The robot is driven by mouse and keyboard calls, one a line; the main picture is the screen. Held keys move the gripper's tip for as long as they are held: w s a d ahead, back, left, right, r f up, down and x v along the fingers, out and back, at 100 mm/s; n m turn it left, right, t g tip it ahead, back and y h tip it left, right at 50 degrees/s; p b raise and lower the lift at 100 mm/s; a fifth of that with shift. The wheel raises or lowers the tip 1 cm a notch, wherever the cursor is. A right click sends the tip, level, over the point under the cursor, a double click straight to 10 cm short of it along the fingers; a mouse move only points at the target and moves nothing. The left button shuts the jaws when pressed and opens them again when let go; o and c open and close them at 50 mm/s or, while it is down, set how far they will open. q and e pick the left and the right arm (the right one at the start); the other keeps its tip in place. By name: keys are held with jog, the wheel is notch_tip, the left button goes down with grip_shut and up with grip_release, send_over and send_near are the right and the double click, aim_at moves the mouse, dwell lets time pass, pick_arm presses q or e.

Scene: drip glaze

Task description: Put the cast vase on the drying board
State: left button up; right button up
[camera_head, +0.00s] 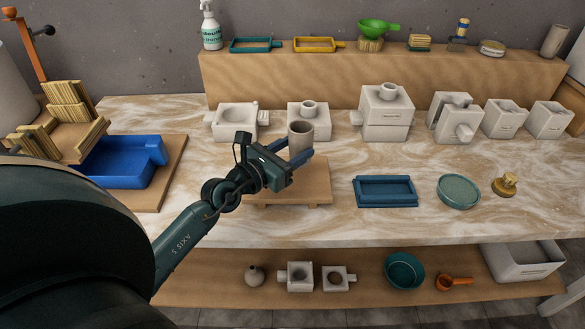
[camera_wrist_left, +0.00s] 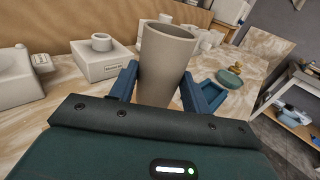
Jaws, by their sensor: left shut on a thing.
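The cast vase (camera_head: 301,132) is a plain grey-beige tapered cup, upright in the head view. My left gripper (camera_head: 300,152) is shut on it, one blue finger on each side. In the left wrist view the vase (camera_wrist_left: 166,58) stands between the two fingers, its rim above them; its lower end is hidden by the gripper body. The drying board (camera_head: 318,184) appears to be the low wooden board on the bench, partly behind my left arm. The vase shows at the board's back edge; whether it touches the board I cannot tell. My right gripper is not in view.
White plaster moulds (camera_head: 386,113) line the back of the bench, one (camera_head: 308,119) close behind the vase. A blue tray (camera_head: 385,191) and a teal dish (camera_head: 458,191) lie right of the board. A blue basin (camera_head: 122,166) stands left. Bench space between board and tray is clear.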

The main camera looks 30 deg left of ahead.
pick_arm(q)
notch_tip(320, 180, down, 4)
jog(key=shift+r+b, duration=0.2)
jog(key=shift+b, duration=0.6)
jog(key=shift+f, duration=0.15)
jog(key=shift+f, duration=0.1)
jog(key=o, duration=1.1)
jog(key=shift+o, duration=0.2)
